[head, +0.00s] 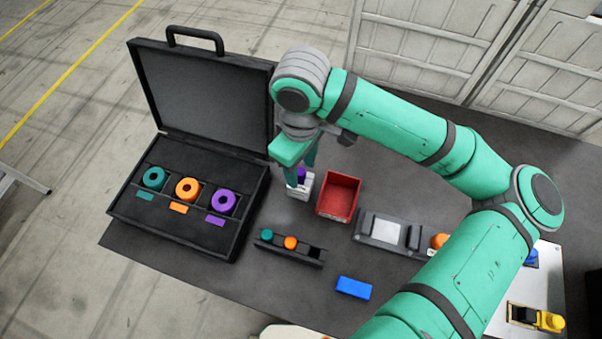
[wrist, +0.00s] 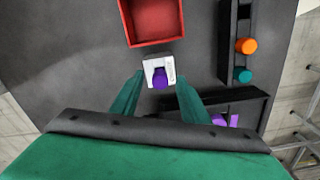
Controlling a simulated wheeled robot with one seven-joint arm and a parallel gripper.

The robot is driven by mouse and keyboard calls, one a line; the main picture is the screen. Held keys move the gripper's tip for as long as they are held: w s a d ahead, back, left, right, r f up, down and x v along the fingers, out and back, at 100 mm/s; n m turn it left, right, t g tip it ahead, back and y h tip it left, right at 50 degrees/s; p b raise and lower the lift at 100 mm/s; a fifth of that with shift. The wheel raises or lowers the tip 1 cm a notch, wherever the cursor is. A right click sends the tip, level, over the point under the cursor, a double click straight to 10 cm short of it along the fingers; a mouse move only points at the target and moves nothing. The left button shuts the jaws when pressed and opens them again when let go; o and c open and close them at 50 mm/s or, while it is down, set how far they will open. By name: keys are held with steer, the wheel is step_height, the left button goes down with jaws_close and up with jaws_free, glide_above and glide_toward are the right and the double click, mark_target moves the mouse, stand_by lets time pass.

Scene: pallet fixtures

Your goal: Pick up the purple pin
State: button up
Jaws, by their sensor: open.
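The purple pin (wrist: 160,78) stands in a small white block (wrist: 149,66) on the dark table. In the head view the purple pin (head: 301,174) shows just beside my fingers, on the white block (head: 306,189). My gripper (wrist: 152,88) is open, its two teal fingers spread to the left and right of the white block in the wrist view. In the head view my gripper (head: 301,180) points down at the pin, and one finger partly covers it. I cannot tell the exact height of the fingertips over the block.
A red bin (head: 339,196) stands right beside the white block. A black rack (head: 289,248) holds a teal and an orange pin. An open black case (head: 186,225) with teal, orange and purple rings lies left. A blue block (head: 353,288) and a grey device (head: 391,233) lie nearby.

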steer(key=shift+f, duration=1.15)
jaws_close()
steer(key=shift+r, duration=0.15)
